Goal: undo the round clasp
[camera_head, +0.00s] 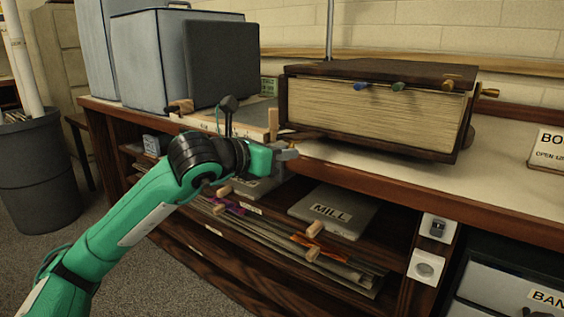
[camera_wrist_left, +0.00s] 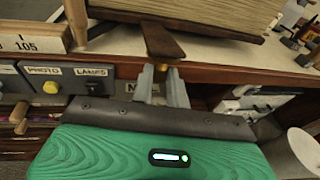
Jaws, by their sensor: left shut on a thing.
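A thick book or press (camera_head: 375,112) with dark wooden boards and cream page edges lies on the counter. A blue knob (camera_head: 361,86), a green knob (camera_head: 398,86) and a brass knob (camera_head: 447,84) sit along its upper front edge. I cannot tell which part is the round clasp. My left gripper (camera_head: 287,153) is at the counter's front edge, by the book's lower left corner. In the left wrist view its fingers (camera_wrist_left: 161,80) are shut on the brass-coloured tip of a dark wooden tongue (camera_wrist_left: 160,40) that sticks out beneath the book. My right gripper is not in view.
A shelf beneath holds a grey box marked MILL (camera_head: 335,208) and rolls with wooden ends. Grey-blue boxes (camera_head: 160,58) stand at the left. The counter in front of the book's right half is clear.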

